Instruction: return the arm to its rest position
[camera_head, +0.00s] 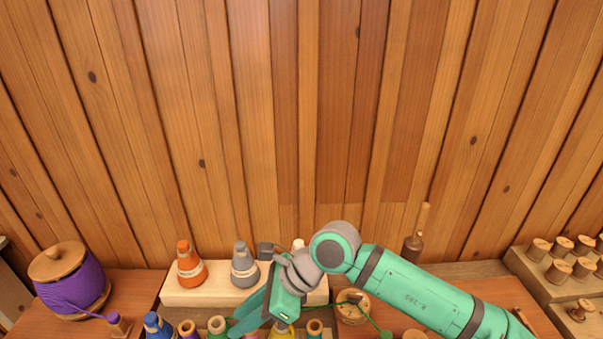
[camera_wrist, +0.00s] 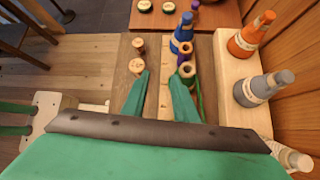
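My green gripper (camera_wrist: 160,84) shows two fingers apart in the wrist view, with nothing between their tips but the wooden surface below. In the head view my gripper (camera_head: 243,318) hangs low at the bottom centre, tilted down to the left, above the front row of spools. My arm (camera_head: 410,285) reaches in from the lower right and is bent at the wrist. Its fingertips are hard to make out there among the spools.
Orange (camera_head: 190,270) and grey (camera_head: 244,270) cones stand on a pale raised board behind my gripper. A blue spool (camera_wrist: 182,35) stands ahead of the fingers. A purple wound pot (camera_head: 75,290) is at left. Small wooden spools (camera_head: 558,271) fill a right-hand rack. A plank wall (camera_head: 300,120) rises behind.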

